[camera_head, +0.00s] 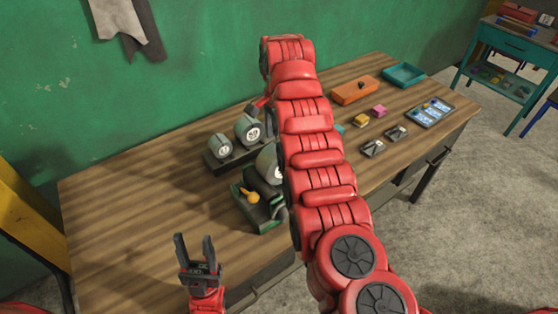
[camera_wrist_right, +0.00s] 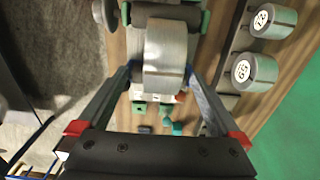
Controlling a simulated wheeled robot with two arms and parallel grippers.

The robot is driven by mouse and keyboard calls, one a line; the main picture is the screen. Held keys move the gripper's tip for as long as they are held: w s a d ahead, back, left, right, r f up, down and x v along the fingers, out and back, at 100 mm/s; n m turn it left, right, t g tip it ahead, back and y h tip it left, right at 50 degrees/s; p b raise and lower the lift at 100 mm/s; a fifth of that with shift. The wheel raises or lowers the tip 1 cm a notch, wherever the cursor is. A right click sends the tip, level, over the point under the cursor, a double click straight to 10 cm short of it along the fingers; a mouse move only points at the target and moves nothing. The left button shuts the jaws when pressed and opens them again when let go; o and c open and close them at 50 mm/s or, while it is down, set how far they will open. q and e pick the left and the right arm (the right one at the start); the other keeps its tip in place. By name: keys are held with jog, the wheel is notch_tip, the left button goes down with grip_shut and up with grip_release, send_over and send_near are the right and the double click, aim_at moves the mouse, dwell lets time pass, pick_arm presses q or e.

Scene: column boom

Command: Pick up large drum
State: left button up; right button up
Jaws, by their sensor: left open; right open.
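The large drum is a grey cylinder (camera_head: 266,165) in a green machine on the workbench, partly hidden behind my right arm in the head view. In the right wrist view the drum (camera_wrist_right: 165,50) lies between the two fingers of my right gripper (camera_wrist_right: 162,74). This gripper is open, with one finger along each side of the drum; whether they touch it I cannot tell. My right gripper is hidden in the head view. My left gripper (camera_head: 195,242) is open and empty, fingers up, near the bench's front edge, left of the machine.
Two smaller labelled drums (camera_head: 248,130) (camera_head: 221,147) stand on a rack behind the machine (camera_head: 262,213), which has a yellow knob (camera_head: 250,196). An orange box (camera_head: 354,92), a teal tray (camera_head: 404,75) and small blocks lie to the right. The bench's left part (camera_head: 120,205) is clear.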

jog(key=shift+d+f, duration=0.1)
jog(key=shift+f, duration=0.45)
jog(key=shift+f+p, duration=0.4)
jog(key=shift+f, duration=0.2)
jog(key=shift+w+f+p, duration=0.25)
jog(key=shift+f+p, duration=0.8)
jog(key=shift+p, duration=0.1)
notch_tip(320, 180, down, 3)
jog(key=shift+r+p, duration=0.1)
jog(key=shift+p, duration=0.55)
jog(key=shift+w+f, duration=0.1)
jog(key=shift+f, duration=0.15)
grip_shut()
